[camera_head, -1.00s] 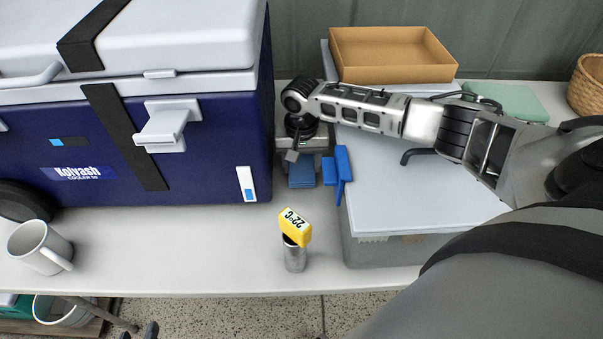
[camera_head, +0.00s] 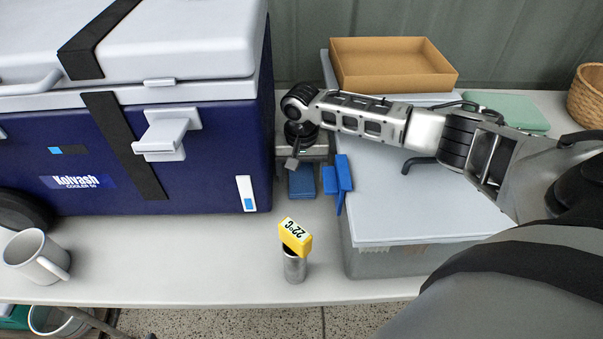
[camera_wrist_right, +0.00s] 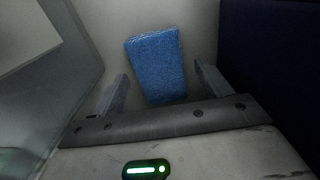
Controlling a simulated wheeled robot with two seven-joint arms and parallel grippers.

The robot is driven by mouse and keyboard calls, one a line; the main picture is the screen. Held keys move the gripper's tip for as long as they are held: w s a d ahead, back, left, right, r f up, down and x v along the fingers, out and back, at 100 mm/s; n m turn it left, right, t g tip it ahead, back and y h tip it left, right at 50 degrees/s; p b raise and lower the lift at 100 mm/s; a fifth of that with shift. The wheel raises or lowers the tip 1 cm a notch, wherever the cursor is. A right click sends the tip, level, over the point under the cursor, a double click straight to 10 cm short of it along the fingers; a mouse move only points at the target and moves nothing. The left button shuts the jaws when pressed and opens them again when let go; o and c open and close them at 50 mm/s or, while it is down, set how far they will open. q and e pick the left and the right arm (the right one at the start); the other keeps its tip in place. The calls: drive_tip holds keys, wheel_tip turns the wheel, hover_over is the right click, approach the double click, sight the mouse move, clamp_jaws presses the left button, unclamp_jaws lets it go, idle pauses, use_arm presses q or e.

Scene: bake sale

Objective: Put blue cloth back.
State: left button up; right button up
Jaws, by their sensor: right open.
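The blue cloth (camera_head: 301,182) lies flat on the white table in the narrow gap between the cooler and the grey bin. In the right wrist view the cloth (camera_wrist_right: 157,65) appears as a textured blue rectangle, between and beyond the fingertips. My right gripper (camera_wrist_right: 160,85) is open and empty, with one finger on each side of the cloth in that view. In the head view my right arm reaches over the bin, and its wrist points down into the gap just behind the cloth; the fingertips are hard to make out there. My left gripper is not in view.
The dark blue cooler (camera_head: 215,170) walls the gap on the left; the lidded grey bin (camera_head: 430,205) with a blue latch (camera_head: 343,180) walls it on the right. A yellow-topped thermometer (camera_head: 295,240) stands in front. A mug (camera_head: 35,258) and brown tray (camera_head: 390,85) are farther off.

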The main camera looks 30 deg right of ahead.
sight(301, 179)
wheel_tip(301, 179, up, 11)
drive_tip(key=p, duration=0.1)
idle(0.6)
